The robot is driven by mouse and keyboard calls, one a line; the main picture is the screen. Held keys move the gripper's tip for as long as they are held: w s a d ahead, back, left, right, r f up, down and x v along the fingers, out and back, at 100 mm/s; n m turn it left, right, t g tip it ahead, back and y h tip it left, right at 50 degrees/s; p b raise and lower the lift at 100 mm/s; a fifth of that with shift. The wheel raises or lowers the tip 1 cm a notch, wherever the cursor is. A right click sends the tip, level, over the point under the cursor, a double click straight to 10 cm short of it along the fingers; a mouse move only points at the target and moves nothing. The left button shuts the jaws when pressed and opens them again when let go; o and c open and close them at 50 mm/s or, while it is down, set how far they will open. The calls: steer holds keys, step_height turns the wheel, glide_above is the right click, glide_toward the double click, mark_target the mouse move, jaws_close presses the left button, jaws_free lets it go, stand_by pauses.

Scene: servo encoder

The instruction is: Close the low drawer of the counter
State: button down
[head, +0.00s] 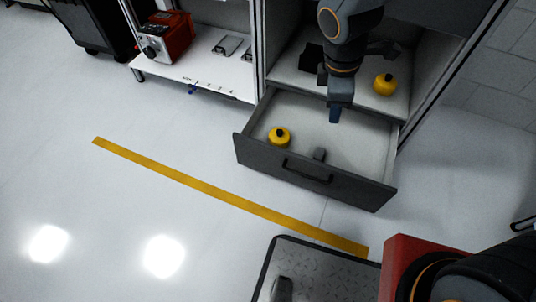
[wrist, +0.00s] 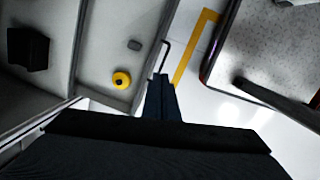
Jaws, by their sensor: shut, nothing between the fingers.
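The low drawer (head: 375,190) of the counter stands pulled out, its dark front panel facing the lower left in the head view. A dark bar handle (head: 307,170) is on that front. In the wrist view the handle (wrist: 163,55) shows just beyond my fingertips. My gripper (head: 335,115) points down over the right part of the open drawer in the head view. Its fingers (wrist: 160,92) are together with nothing between them. The exact gap between fingertips and drawer is hard to judge.
The drawer holds a round yellow object (head: 280,137) and a small grey piece (head: 319,154). Above it, a shelf bears another yellow object (head: 385,85) and a black box (head: 311,57). A red device (head: 165,38) is at left. Floor before the drawer is clear, with yellow tape (head: 225,197).

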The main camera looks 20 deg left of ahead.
steer(key=s+a+f+n+t+y+b, duration=0.1)
steer(key=a+f+n+b, duration=1.4)
steer(key=a+f, duration=0.65)
steer(key=w+d+f+b, duration=0.2)
steer(key=w+f+b, duration=0.4)
steer(key=f, duration=0.4)
steer(key=shift+d+f+n+b, duration=0.25)
steer(key=shift+n+b, duration=0.05)
steer(key=shift+b, duration=0.25)
